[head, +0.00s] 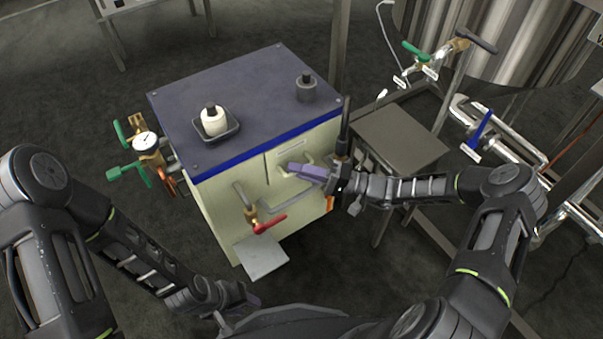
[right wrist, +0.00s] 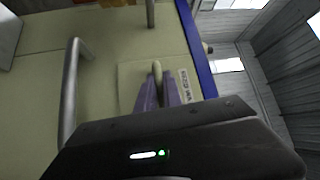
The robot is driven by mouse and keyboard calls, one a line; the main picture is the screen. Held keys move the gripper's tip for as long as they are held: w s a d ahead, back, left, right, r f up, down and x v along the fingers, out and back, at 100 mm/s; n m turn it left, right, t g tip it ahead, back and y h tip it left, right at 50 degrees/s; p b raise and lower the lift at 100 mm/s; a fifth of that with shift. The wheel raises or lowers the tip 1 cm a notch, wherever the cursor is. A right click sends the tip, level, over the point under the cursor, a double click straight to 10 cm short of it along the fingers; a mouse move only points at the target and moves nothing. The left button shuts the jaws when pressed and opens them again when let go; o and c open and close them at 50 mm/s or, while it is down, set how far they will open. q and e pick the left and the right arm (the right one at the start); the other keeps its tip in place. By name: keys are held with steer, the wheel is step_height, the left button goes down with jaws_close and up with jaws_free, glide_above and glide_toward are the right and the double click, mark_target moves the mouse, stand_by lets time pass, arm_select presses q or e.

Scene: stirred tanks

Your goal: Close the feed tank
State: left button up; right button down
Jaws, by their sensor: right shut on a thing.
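A cream cabinet (head: 225,200) with a dark top stands at the centre. Its front bears a panel (right wrist: 135,80) with a small label (right wrist: 186,86) too small to read for certain. My right gripper (head: 298,169) is at this front, and its purple fingers (right wrist: 159,92) also show in the right wrist view. They are shut on a small pale handle (right wrist: 157,70) on the panel, mostly hidden between the fingers. Which part is the feed tank I cannot tell for certain. My left gripper (head: 243,299) hangs low in front of the cabinet; its fingers are unclear.
A red-handled valve (head: 268,224) and a small grey shelf (head: 261,256) jut from the cabinet front. A gauge with green-handled valves (head: 146,143) sits at its left side. A white bottle (head: 213,120) stands on top. Steel pipes with a blue lever (head: 480,129) lie at right.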

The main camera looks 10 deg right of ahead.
steer(key=c, duration=1.5)
jaws_free()
steer(key=shift+w+a, duration=0.1)
steer(key=shift+w, duration=0.05)
steer(key=v, duration=0.8)
steer(key=shift+p, duration=0.35)
